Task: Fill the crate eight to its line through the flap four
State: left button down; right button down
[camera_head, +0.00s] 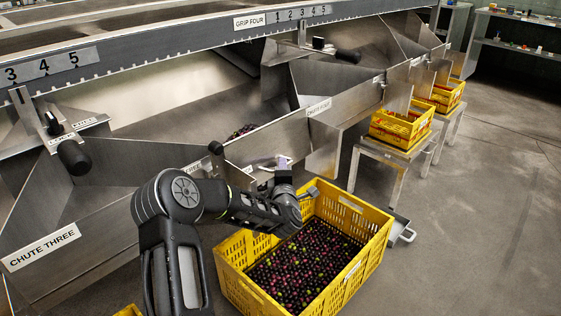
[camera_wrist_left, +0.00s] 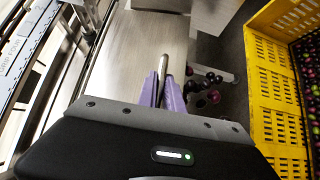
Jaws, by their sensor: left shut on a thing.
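A large yellow crate (camera_head: 365,222) stands on the floor below the chute labelled CHUTE FOUR (camera_head: 318,107). Many dark purple, red and green fruits (camera_head: 310,262) lie in it, below its rim; I cannot make out its fill line or number. My left gripper (camera_head: 282,163) is at the chute's lower end, above the crate's far left side. In the left wrist view its purple fingers (camera_wrist_left: 163,88) are shut on a thin metal bar (camera_wrist_left: 163,66), seemingly the flap's handle. Several dark fruits (camera_wrist_left: 208,88) show beside the fingers. The flap plate is mostly hidden. My right gripper is out of view.
Smaller yellow crates (camera_head: 401,127) stand on metal stands along the machine to the right. The chute labelled CHUTE THREE (camera_head: 42,247) is at the left, with a black knob (camera_head: 74,156) above it. The floor at right (camera_head: 480,230) is clear.

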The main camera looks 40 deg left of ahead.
pick_arm(q)
jog(key=shift+s+d+r+n+g+h+p, duration=0.1)
jog(key=shift+d+r+n+g+h+p, duration=0.15)
jog(key=shift+d+r+n+h+p, duration=0.35)
jog(key=shift+d+r+n+g+h+p, duration=0.15)
jog(key=shift+d+p, duration=0.3)
jog(key=shift+p, duration=0.5)
jog(key=shift+s+d+r+n+g+h+p, duration=0.1)
jog(key=shift+d+r+n+g+h+p, duration=0.2)
jog(key=shift+d+r+p, duration=0.35)
jog(key=shift+a+f, duration=0.15)
jog(key=shift+f, duration=0.1)
jog(key=c, duration=1.5)
grip_release()
jog(key=shift+r, duration=0.1)
jog(key=shift+p+v, duration=0.75)
jog(key=shift+v, duration=3.1)
